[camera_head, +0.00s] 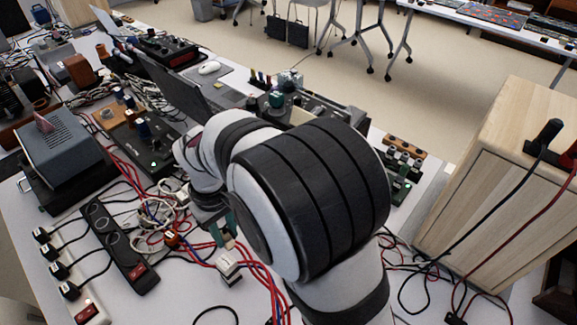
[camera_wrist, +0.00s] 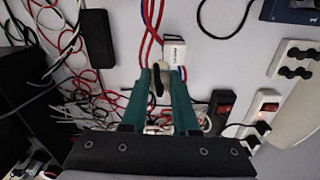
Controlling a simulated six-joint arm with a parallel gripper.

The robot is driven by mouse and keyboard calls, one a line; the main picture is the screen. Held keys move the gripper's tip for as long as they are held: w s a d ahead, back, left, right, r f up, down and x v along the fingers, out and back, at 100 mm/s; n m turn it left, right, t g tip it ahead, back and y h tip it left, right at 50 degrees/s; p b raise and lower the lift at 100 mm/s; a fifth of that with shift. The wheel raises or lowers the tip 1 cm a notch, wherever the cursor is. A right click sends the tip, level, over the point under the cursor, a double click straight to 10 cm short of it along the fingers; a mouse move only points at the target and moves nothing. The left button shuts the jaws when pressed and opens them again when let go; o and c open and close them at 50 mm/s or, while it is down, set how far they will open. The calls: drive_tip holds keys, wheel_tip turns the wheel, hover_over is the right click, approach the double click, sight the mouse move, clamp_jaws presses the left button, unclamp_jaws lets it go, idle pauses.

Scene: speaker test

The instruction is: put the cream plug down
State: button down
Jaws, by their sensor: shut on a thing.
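In the wrist view, my gripper (camera_wrist: 161,76) has its two teal fingers closed on the cream plug (camera_wrist: 163,67). A dark part shows below the cream part, between the fingers. A white labelled block (camera_wrist: 174,54) with red and blue wires lies just beyond the fingertips. In the head view, my gripper (camera_head: 224,231) points down over the cable-strewn table, left of my large arm link. The white block (camera_head: 229,262) lies just in front of it there. I cannot make out the plug in the head view, nor whether it touches the table.
A black power strip (camera_head: 118,245) with a red switch lies left of my gripper, with several black plugs (camera_head: 55,262) beyond it. Red wires (camera_head: 262,282) run nearby. A grey device (camera_head: 62,150) stands farther left, a wooden cabinet (camera_head: 500,180) at right. Small bare table patches show between cables.

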drive_tip(key=w+d+m, duration=0.3)
drive_tip(key=d+m, duration=0.5)
drive_tip(key=d, duration=1.5)
drive_tip(key=s+d+m, duration=0.5)
drive_tip(key=s+d, duration=0.3)
drive_tip(key=d, duration=0.3)
drive_tip(key=s+d+m, duration=0.4)
drive_tip(key=s+d, duration=0.4)
drive_tip(key=d, duration=0.3)
drive_tip(key=shift+w+a+f, duration=0.8)
drive_tip(key=shift+w+f, duration=1)
drive_tip(key=shift+w, duration=0.05)
drive_tip(key=shift+w+a+f, duration=0.85)
drive_tip(key=shift+w+f, duration=0.95)
drive_tip(key=shift+f, duration=0.05)
drive_tip(key=shift+w+a+f, duration=0.8)
drive_tip(key=shift+w+f, duration=1)
drive_tip(key=shift+w, duration=0.05)
drive_tip(key=c, duration=0.7)
unclamp_jaws()
drive_tip(key=shift+f, duration=0.1)
